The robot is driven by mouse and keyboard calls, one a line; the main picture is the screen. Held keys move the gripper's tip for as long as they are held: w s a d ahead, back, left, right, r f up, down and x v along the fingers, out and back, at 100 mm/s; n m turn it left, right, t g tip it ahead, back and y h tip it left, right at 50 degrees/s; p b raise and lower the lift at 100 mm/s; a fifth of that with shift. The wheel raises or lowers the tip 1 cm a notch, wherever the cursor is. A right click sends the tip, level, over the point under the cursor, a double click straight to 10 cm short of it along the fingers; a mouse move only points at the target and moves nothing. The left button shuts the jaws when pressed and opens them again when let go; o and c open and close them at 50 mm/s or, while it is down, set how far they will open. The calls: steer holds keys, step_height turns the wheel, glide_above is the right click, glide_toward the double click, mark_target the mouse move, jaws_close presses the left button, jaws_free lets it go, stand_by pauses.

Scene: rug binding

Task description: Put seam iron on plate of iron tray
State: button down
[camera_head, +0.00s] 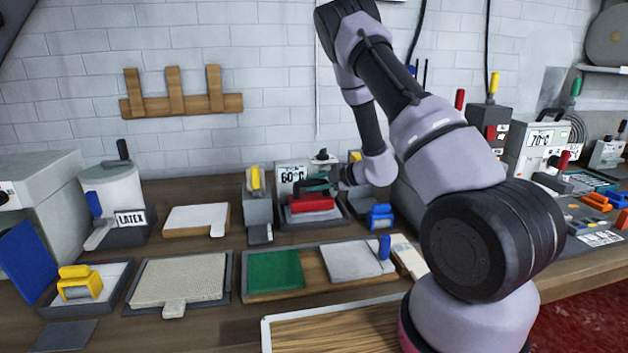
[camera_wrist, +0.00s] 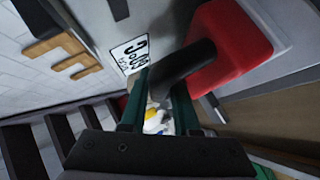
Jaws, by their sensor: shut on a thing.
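The seam iron (camera_head: 311,203) has a red body and a dark handle. In the wrist view the red body (camera_wrist: 230,45) is at the upper right, and its dark curved handle (camera_wrist: 185,65) runs between my fingers. My gripper (camera_head: 320,187) is shut on this handle; its green fingers (camera_wrist: 158,105) lie either side of it. The iron is upright over the iron tray (camera_head: 315,224), in front of the grey box marked 60°C (camera_head: 292,174). The iron hides most of the plate, and I cannot tell whether its base touches it.
A grey stand with a yellow-handled tool (camera_head: 256,195) is close on the left. A blue-handled tool (camera_head: 381,216) stands at the right. In front lies a wooden tray with a green pad (camera_head: 274,270) and a grey pad (camera_head: 352,261). A white board (camera_head: 196,218) lies farther left.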

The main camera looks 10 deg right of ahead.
steer(key=c, duration=0.6)
jaws_free()
steer(key=shift+c, duration=0.2)
